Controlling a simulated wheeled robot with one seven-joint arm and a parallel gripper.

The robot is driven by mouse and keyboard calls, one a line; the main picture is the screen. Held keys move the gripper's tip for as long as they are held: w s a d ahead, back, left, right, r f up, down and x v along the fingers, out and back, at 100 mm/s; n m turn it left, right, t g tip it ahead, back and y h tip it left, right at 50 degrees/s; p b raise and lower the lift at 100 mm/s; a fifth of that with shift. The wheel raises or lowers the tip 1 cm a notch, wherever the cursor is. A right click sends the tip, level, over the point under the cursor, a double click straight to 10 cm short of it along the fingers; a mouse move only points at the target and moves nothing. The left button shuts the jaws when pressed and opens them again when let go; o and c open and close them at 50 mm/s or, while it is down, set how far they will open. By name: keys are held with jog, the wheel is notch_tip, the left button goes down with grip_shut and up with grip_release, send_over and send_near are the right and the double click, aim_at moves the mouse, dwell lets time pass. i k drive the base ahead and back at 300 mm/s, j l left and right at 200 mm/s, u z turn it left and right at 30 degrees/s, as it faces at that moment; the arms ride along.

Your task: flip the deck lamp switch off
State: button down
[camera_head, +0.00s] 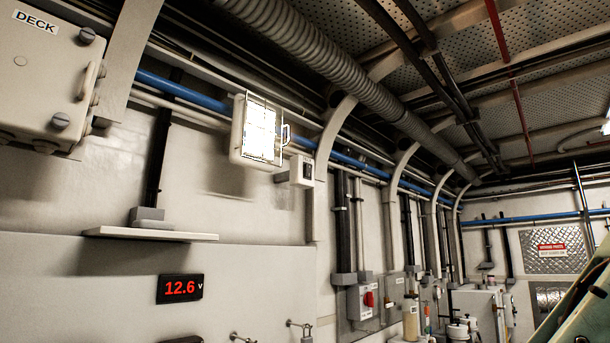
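A grey box labelled DECK (45,75) is on the wall at the upper left, with round knobs at its corners and a handle on its right side. A bright, lit lamp (258,132) in a wire guard is on the wall at upper centre. A small pale box with a dark face (302,171) sits just below and right of the lamp. It may be a switch, but its position is too small to tell. My gripper is not in view.
A red 12.6 V display (180,288) is on the lower wall panel, below a narrow shelf (150,234). A grey box with a red knob (363,300) is at lower centre. Pipes and a ribbed duct (330,60) run overhead. Bottles and canisters (458,327) stand at lower right.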

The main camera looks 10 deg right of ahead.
aim_at(309, 166)
jog(key=i+l+u, duration=0.1)
jog(key=l, duration=0.2)
jog(key=i+l+u, duration=0.2)
jog(key=i+l, duration=0.15)
jog(key=l, duration=0.25)
jog(key=i+l+u, duration=0.1)
jog(key=l, duration=0.25)
jog(key=i+l+u, duration=0.1)
jog(key=l, duration=0.2)
jog(key=i, duration=0.05)
